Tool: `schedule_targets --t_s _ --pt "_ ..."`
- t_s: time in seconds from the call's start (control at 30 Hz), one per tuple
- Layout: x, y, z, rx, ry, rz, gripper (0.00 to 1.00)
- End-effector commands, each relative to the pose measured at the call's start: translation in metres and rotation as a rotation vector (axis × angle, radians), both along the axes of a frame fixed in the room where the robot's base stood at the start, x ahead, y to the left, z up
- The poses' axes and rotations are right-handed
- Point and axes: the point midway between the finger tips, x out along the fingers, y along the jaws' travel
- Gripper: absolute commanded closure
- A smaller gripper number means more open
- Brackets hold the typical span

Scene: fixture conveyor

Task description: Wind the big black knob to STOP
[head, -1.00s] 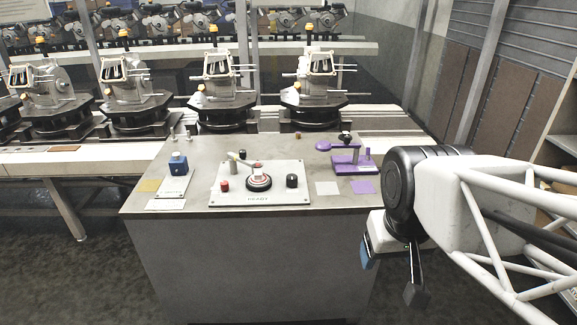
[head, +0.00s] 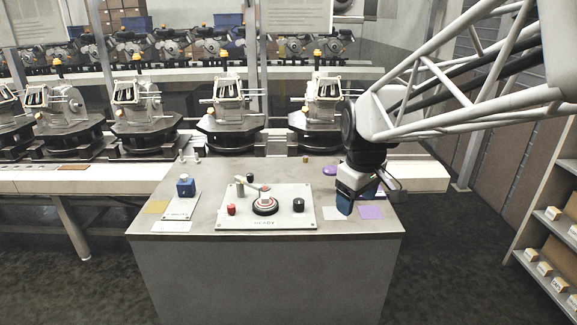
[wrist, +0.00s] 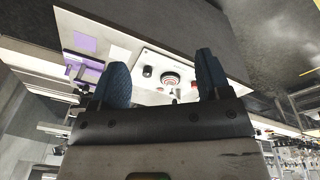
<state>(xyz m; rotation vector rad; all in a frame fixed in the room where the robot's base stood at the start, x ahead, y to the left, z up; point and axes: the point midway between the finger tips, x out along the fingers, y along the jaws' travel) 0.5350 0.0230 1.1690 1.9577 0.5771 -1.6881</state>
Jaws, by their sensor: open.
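A white control plate (head: 285,222) lies on the grey console, with lettering like READY at its front edge. A black cylindrical knob (head: 298,205) stands on its right side. A wider round dial (head: 265,207) with a dark base and red-and-white top sits mid-plate; I cannot read a STOP mark. My gripper (head: 370,198) is open and empty, above the console's right part, right of the plate and apart from both. In the wrist view, the black knob (wrist: 147,71) and dial (wrist: 171,77) show between the fingers (wrist: 163,82).
A red knob (head: 231,209) and a lever (head: 247,184) are on the plate. A blue-topped block (head: 185,187) stands left. A purple fixture (head: 331,171) is partly hidden behind my gripper. A conveyor with machines (head: 235,115) runs behind; shelves (head: 550,245) stand right.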

Motion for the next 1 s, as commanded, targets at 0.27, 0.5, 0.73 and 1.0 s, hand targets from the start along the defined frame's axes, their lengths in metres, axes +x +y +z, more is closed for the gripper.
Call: schedule_targets --t_s 0.27,0.5,0.73,1.0 --pt "0.067 0.012 -0.011 -0.024 0.026 0.188 0.29" --pt "0.122 0.025 -0.026 -0.041 0.046 0.352 0.29" --pt "0.174 0.037 -0.047 -0.055 0.064 0.506 0.29" --pt "0.233 0.054 -0.078 -0.069 0.084 0.692 0.29"
